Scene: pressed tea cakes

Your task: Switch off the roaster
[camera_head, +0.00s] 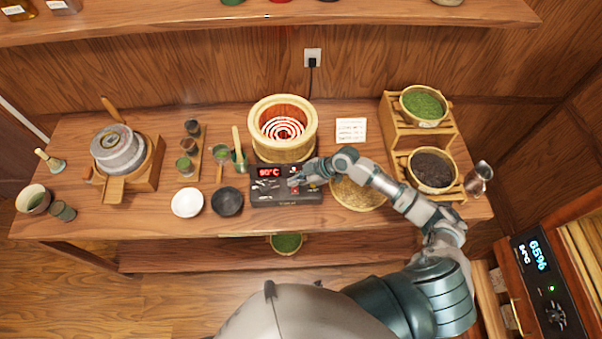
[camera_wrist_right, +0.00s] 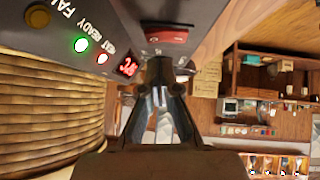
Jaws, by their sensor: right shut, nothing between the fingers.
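The roaster (camera_head: 308,128) stands at the middle of the table, its round opening showing a glowing red coil. My right gripper (camera_head: 296,182) is over the right part of this box, shut and empty. In the wrist view its fingertips (camera_wrist_right: 160,70) are just beside the red switch (camera_wrist_right: 165,34); I cannot tell if they touch. My left gripper is out of view.
A white bowl (camera_head: 187,203) and dark bowl (camera_head: 227,202) stand left of the control box. A round woven tray (camera_head: 358,196) lies right, partly under my arm. A wooden rack (camera_head: 394,117) with tea baskets stands farther right. A stone mill (camera_head: 118,150) is at left.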

